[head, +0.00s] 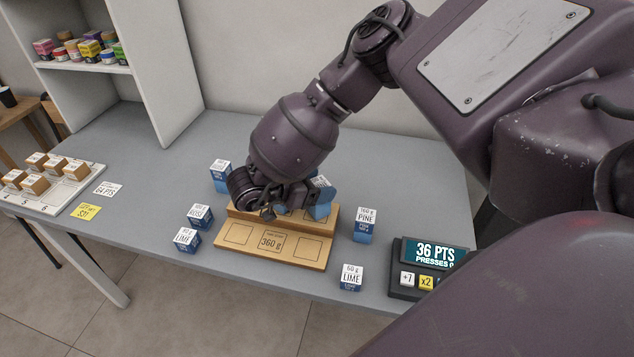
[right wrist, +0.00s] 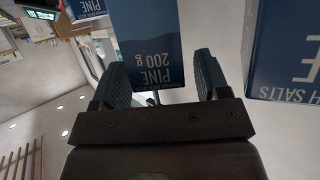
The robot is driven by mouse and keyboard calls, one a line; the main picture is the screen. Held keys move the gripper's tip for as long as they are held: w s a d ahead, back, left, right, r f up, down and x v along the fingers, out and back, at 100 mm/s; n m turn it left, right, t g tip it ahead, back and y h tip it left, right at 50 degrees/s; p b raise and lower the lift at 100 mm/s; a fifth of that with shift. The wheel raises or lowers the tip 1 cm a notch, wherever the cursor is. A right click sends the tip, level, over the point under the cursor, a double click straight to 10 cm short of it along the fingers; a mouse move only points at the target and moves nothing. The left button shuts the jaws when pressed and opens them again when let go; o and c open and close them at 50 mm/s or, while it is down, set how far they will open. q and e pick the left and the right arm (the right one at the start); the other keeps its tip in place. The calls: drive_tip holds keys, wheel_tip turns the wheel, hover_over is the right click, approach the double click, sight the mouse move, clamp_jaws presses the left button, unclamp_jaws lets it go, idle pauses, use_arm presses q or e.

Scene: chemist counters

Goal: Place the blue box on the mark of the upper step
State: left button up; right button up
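A wooden two-step stand (head: 312,258) is on the counter. Its lower step has square marks and a "360 g" label. My right gripper (head: 280,205) is low over the upper step (head: 323,227), largely hidden by my own wrist. A blue box (head: 319,204) is at the upper step's right part, looking tilted, partly hidden by my arm. In the right wrist view a blue "PINE 200 g" box (right wrist: 150,45) appears upside down between the spread fingers (right wrist: 162,80). A slim gap shows beside the right finger. The box's base and its mark are hidden. My left gripper is not in view.
Blue boxes stand around the stand: one behind left (head: 220,178), ROSE (head: 200,217), LIME (head: 187,241), PINE 160 g (head: 365,226) and LIME 60 g (head: 350,279). A points display (head: 436,253) is right. A numbered tray (head: 62,193) and cards are left.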

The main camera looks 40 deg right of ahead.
drive_tip(key=shift+r, duration=0.15)
drive_tip(key=s+v, duration=0.1)
drive_tip(key=v, duration=1.1)
drive_tip(key=shift+w, duration=0.45)
